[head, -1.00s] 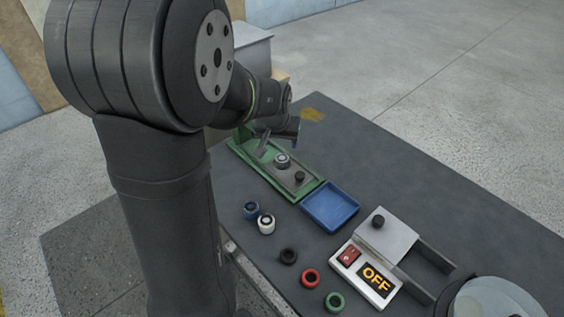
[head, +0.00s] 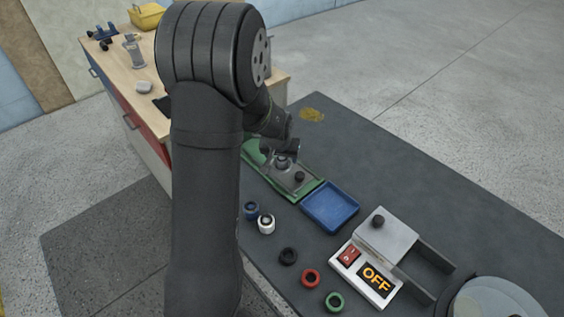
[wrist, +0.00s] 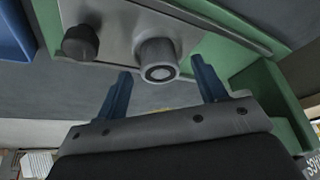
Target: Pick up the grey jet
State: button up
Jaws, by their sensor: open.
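The grey jet (head: 283,162) is a short round grey piece standing on a grey metal plate in the green fixture. In the head view, my gripper (head: 277,156) hangs over the green fixture (head: 310,191) and partly hides the jet.
A dark knob (head: 300,177) stands on the same plate, close to the jet. A blue tray (head: 331,207) adjoins the fixture. Blue (head: 251,210) and white (head: 266,225) jets, several coloured rings and a box reading OFF (head: 372,281) are nearer the front.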

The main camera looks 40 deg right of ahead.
jog(key=shift+f, duration=0.2)
jog(key=c, duration=1.2)
